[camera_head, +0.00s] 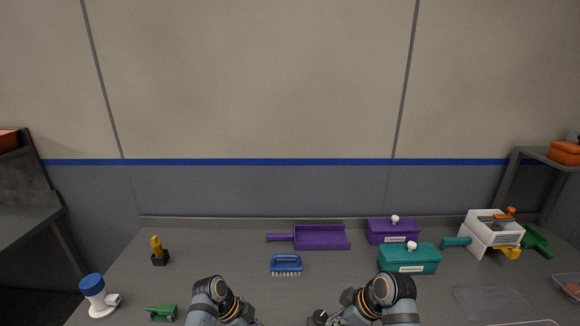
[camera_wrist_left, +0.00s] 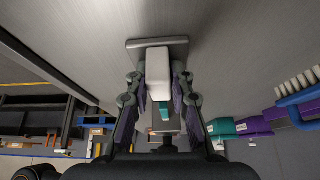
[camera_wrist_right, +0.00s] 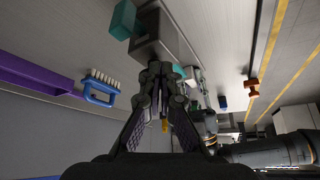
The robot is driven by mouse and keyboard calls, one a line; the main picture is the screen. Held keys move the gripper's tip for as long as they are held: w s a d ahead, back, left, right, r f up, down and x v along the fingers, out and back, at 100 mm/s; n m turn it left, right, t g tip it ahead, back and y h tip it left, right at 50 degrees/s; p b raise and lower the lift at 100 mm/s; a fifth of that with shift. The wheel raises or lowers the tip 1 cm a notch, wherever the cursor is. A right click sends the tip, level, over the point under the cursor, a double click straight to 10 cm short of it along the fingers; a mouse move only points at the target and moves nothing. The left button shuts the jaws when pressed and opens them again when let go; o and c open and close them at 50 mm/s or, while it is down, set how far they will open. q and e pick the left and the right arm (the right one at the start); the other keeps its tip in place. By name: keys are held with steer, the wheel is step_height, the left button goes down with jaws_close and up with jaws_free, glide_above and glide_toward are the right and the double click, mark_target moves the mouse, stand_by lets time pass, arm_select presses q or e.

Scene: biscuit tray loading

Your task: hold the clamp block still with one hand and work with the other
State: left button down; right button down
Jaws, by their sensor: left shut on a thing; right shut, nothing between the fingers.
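The clamp block shows in the left wrist view as a pale upright piece (camera_wrist_left: 158,72) on a flat grey base plate, with a teal part below it. My left gripper (camera_wrist_left: 160,92) is shut on this pale piece, one finger on each side. In the right wrist view, a grey block (camera_wrist_right: 158,24) with teal parts lies just beyond my right gripper (camera_wrist_right: 160,72). That gripper is shut and empty, its fingertips together close to the block; I cannot tell whether they touch it.
A blue brush (camera_head: 286,264) and a purple dustpan (camera_head: 320,238) lie ahead. Purple (camera_head: 392,231) and teal (camera_head: 408,258) boxes stand right of centre. A white box (camera_head: 492,233) is farther right. A blue-topped white object (camera_head: 95,295) and a green tool (camera_head: 161,313) are at left.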

steer(key=shift+w+d+f, duration=0.1)
steer(key=shift+w+d, duration=0.05)
steer(key=shift+w, duration=0.05)
steer(key=shift+w+d, duration=0.2)
steer(key=shift+w, duration=0.5)
steer(key=shift+d, duration=0.15)
step_height(320, 180, up, 6)
steer(key=shift+d, duration=0.25)
stand_by(0.5)
steer(key=shift+s, duration=0.1)
